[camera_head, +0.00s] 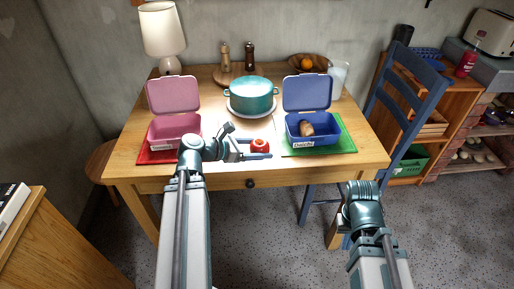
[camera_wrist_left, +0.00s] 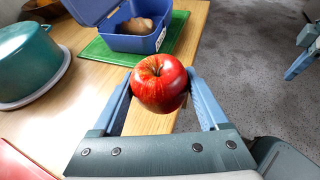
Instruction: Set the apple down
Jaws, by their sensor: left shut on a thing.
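A red apple (camera_head: 259,145) is between the fingers of my left gripper (camera_head: 257,150), near the table's front edge, between the two lunch boxes. In the left wrist view the apple (camera_wrist_left: 160,83) sits between the two blue fingertips, and my left gripper (camera_wrist_left: 162,95) is shut on it. I cannot tell whether the apple touches the table. My right gripper (camera_head: 337,238) hangs low in front of the table, away from the apple, its fingers mostly hidden by its own arm.
On the wooden table (camera_head: 228,176), an open pink box (camera_head: 175,127) stands on a red mat (camera_head: 157,157). An open blue box (camera_head: 311,128) holding a brown item stands on a green mat (camera_head: 343,140). A teal pot (camera_head: 250,95) is behind. A blue chair (camera_head: 408,85) stands right.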

